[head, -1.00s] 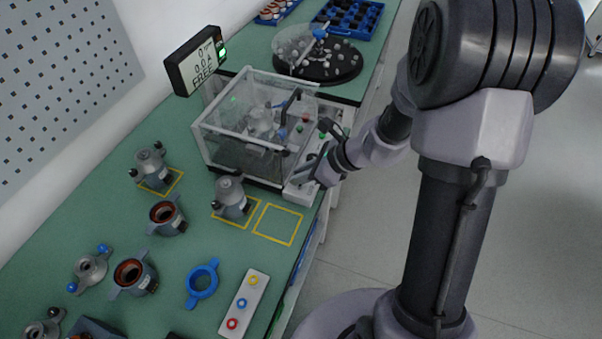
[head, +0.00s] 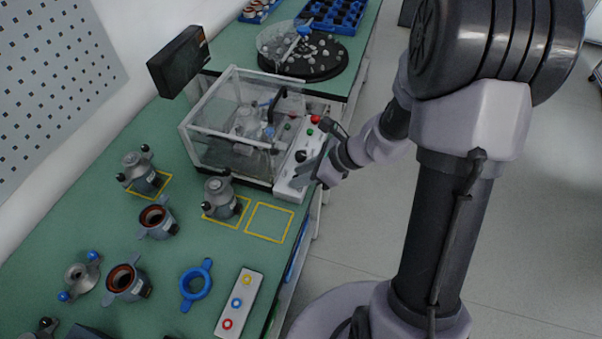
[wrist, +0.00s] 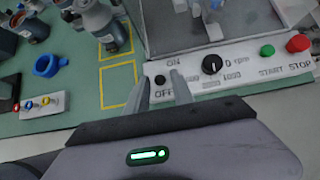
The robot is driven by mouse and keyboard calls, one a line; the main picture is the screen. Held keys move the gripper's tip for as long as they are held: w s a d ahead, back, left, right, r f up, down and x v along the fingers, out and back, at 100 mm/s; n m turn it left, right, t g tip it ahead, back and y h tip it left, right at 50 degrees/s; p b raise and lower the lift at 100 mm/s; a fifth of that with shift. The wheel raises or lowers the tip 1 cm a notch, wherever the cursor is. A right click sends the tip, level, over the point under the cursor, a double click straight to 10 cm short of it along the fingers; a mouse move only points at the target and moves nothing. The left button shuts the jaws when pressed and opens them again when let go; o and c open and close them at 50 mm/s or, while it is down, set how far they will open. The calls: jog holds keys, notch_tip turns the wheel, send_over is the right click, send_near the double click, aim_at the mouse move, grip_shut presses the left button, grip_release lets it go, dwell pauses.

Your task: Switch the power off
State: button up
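The white control panel (head: 284,188) runs along the front of the clear test box. In the wrist view its small black ON/OFF switch (wrist: 160,79) sits between the ON and OFF labels at the panel's left end. My gripper (wrist: 161,88) is open, one fingertip on each side of the switch in that view, with nothing held. I cannot tell whether the fingers touch the switch or which way it points. In the head view my gripper (head: 306,174) is over the near end of the panel. The display box (head: 178,64) has a dark, blank screen.
A black speed dial (wrist: 212,64), a green START button (wrist: 267,50) and a red STOP button (wrist: 298,43) lie right of the switch. The clear test box (head: 235,135) stands behind the panel. An empty yellow square (head: 269,222) is marked nearby.

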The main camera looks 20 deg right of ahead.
jog(key=shift+r, duration=0.1)
jog(key=p+v, duration=0.4)
jog(key=v, duration=0.2)
dwell(0.5)
jog(key=s+a+r+n+h, duration=0.2)
jog(key=s+a+r+n, duration=0.2)
jog(key=s+r+n, duration=0.4)
jog(key=s+a+r+n+h, duration=0.2)
jog(key=s+a+r+n, duration=0.1)
jog(key=s+r+n, duration=0.5)
notch_tip(320, 180, up, 3)
jog(key=n, duration=0.5)
jog(key=shift+a+t+h, duration=0.4)
